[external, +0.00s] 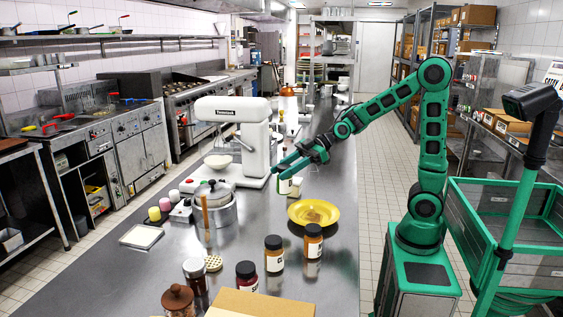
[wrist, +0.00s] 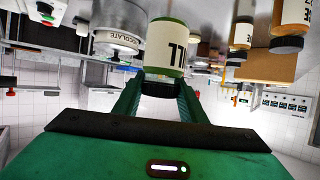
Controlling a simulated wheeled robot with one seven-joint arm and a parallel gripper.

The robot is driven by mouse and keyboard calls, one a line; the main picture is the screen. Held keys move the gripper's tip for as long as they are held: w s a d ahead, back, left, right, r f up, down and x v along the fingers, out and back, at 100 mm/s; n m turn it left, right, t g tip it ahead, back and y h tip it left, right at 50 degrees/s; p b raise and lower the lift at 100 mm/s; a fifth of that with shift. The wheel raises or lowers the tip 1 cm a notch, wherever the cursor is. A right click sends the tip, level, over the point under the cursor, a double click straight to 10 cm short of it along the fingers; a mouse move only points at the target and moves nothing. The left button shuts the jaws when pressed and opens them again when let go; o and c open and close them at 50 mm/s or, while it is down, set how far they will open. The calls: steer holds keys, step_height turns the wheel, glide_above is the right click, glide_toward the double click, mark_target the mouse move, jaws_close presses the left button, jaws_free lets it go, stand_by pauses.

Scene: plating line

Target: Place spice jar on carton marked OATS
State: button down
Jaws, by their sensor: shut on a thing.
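My gripper (external: 290,168) is over the steel counter, between the white stand mixer and the yellow plate. Its fingers (wrist: 160,92) are shut on a jar (wrist: 166,42) with a pale label and a green band, which I take as the spice jar. Dark marks on its label are only partly readable. In the external view the jar (external: 284,186) shows small, below the fingertips. A tan carton (external: 262,304) stands at the counter's near end, cut by the picture's bottom edge; no OATS marking is readable. A brown carton also shows in the wrist view (wrist: 268,67).
A yellow plate (external: 300,211) with brown food lies near the gripper. Several jars, including an orange one (external: 274,254) and a dark red one (external: 247,275), stand between it and the carton. The mixer (external: 232,125) and a pot (external: 217,210) stand to the left.

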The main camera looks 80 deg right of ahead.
steer(key=a+r+n+g+y, duration=0.2)
steer(key=a+r+n+g, duration=0.1)
steer(key=a, duration=1.2)
steer(key=a+r+n+g+y, duration=0.2)
steer(key=a+r, duration=0.1)
steer(key=a, duration=1.1)
steer(key=s+a+r+n+g, duration=0.2)
steer(key=s+a, duration=0.4)
steer(key=a, duration=0.4)
steer(key=s+a+r+n+g, duration=0.1)
steer(key=s+a+r, duration=0.2)
steer(key=s+a, duration=0.5)
steer(key=s+a+r+n+g, duration=0.2)
steer(key=s+a, duration=0.1)
steer(key=a, duration=0.9)
steer(key=shift+w+d+f, duration=0.5)
steer(key=shift+w+f, duration=1.25)
steer(key=shift+w+d+f, duration=0.5)
steer(key=shift+w+f, duration=1.2)
steer(key=shift+w, duration=0.05)
steer(key=shift+w+d+f, duration=0.5)
steer(key=shift+w+f, duration=1.25)
steer(key=shift+f, duration=0.1)
steer(key=c, duration=1.1)
jaws_free()
